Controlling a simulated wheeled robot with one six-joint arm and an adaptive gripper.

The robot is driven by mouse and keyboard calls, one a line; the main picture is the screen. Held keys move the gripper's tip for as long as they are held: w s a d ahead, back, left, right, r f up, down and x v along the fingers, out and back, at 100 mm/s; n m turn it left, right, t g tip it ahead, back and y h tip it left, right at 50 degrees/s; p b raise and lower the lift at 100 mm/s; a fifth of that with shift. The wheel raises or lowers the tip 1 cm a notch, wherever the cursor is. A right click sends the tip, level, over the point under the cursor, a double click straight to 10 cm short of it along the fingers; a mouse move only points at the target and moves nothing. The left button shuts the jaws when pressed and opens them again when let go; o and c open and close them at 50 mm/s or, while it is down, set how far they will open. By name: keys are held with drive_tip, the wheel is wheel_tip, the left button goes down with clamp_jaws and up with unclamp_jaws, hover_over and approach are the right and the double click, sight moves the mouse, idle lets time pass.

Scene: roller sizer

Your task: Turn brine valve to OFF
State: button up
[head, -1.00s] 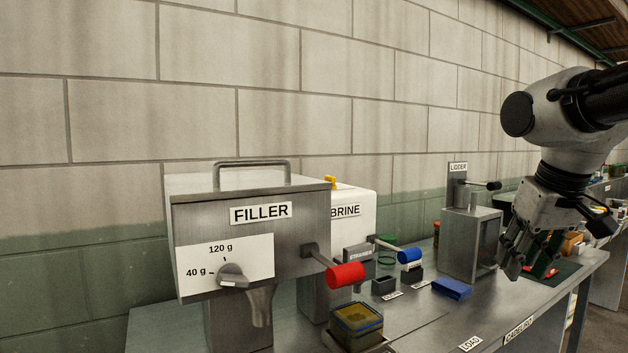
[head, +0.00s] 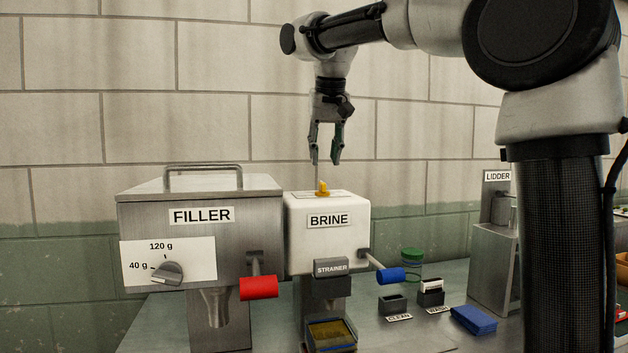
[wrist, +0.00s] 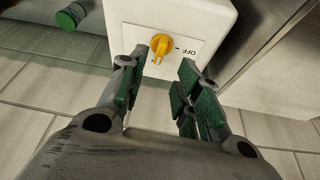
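The yellow brine valve knob (head: 322,188) sits on top of the white BRINE box (head: 300,235). In the wrist view the knob (wrist: 160,46) sits on a white label plate with OFF printed to its right; its pointer is not turned to the OFF word. My gripper (head: 326,163) points down above the box, a little higher than the knob and apart from it. It is open and empty, its green-padded fingers (wrist: 157,92) spread on either side below the knob in the picture.
The steel FILLER (head: 200,240) with a red lever stands to the left. A blue-handled lever (head: 390,275) sticks out at the box's right. A green-lidded jar (head: 412,262), small holders and a blue block (head: 473,320) lie on the bench. The LIDDER (head: 497,260) stands further right.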

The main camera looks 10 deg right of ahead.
sight(322, 187)
drive_tip(key=x, duration=0.7)
drive_tip(key=shift+f, duration=0.25)
drive_tip(key=shift+c, duration=0.5)
clamp_jaws()
